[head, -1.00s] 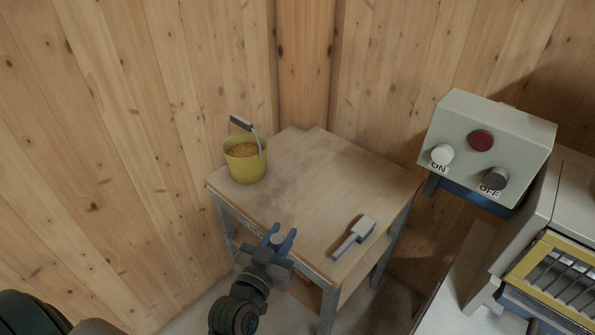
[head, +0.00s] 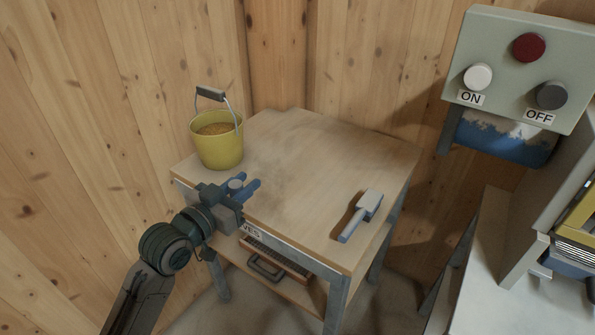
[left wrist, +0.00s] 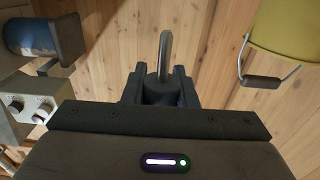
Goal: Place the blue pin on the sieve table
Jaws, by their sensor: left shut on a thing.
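My left gripper (head: 242,187) is shut on a pin (head: 236,182). The sieve table (head: 322,160) has a wooden top and a front label ending in "VES". The gripper appears in front of the table's left front edge; its height above the top is hard to tell. My right gripper is not in view.
A yellow bucket of grain (head: 217,143) stands at the table's back left, handle raised. The middle of the top is clear. A sieve tray (head: 275,260) sits on the lower shelf. A control box (head: 520,65) is at right.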

